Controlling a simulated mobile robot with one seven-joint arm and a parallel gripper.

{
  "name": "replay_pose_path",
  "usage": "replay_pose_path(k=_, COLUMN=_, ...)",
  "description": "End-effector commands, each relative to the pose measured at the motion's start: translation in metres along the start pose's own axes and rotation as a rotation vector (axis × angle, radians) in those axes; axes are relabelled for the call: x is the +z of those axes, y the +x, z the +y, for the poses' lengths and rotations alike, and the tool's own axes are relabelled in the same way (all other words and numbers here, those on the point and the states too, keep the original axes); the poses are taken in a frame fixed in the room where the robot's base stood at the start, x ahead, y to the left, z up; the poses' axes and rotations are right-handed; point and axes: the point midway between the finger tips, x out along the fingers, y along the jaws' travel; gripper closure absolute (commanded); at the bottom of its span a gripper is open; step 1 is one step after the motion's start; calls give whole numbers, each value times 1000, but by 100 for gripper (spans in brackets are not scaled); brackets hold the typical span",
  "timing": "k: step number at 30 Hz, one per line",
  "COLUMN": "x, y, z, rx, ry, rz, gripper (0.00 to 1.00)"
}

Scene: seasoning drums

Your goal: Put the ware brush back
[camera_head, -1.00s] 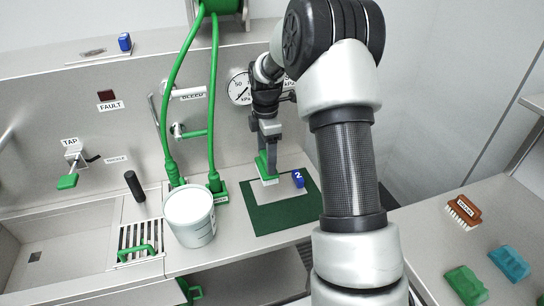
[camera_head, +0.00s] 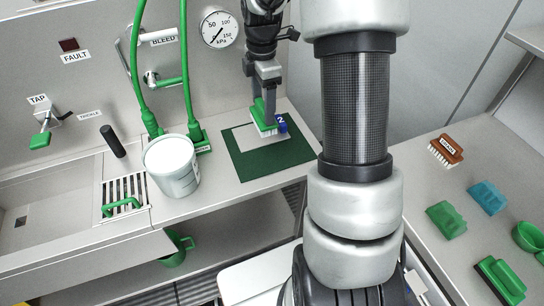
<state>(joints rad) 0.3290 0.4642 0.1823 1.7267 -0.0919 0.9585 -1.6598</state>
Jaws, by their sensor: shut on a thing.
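My gripper (camera_head: 264,92) points down and is shut on a green brush with pale bristles (camera_head: 263,115), which I take to be the ware brush. The brush is over the back part of a dark green mat (camera_head: 255,168), at a pale plate (camera_head: 245,141) lying on it. I cannot tell whether the bristles touch the plate. A blue block marked 2 (camera_head: 283,123) is just right of the brush and partly hidden by it.
The right counter holds a brown brush (camera_head: 446,150), green (camera_head: 446,220) and teal (camera_head: 487,198) brush-like blocks, and another green item (camera_head: 500,280). My arm crosses the middle.

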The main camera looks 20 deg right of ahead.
Motion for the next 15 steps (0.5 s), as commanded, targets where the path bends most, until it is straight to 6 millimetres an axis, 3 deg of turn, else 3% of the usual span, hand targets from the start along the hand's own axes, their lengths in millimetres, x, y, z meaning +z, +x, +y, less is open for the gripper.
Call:
replay_pose_path(k=3, x=11, y=2, z=-36, rx=2, ry=4, rz=-2, gripper=56)
replay_pose_path(k=6, x=15, y=0, z=-55, rx=1, ry=2, rz=-4, gripper=56)
replay_pose_path(k=10, x=16, y=13, z=-66, rx=-4, ry=-1, rz=-5, gripper=56)
replay_pose_path(k=15, x=17, y=45, z=-67, rx=-6, ry=-2, rz=-5, gripper=56)
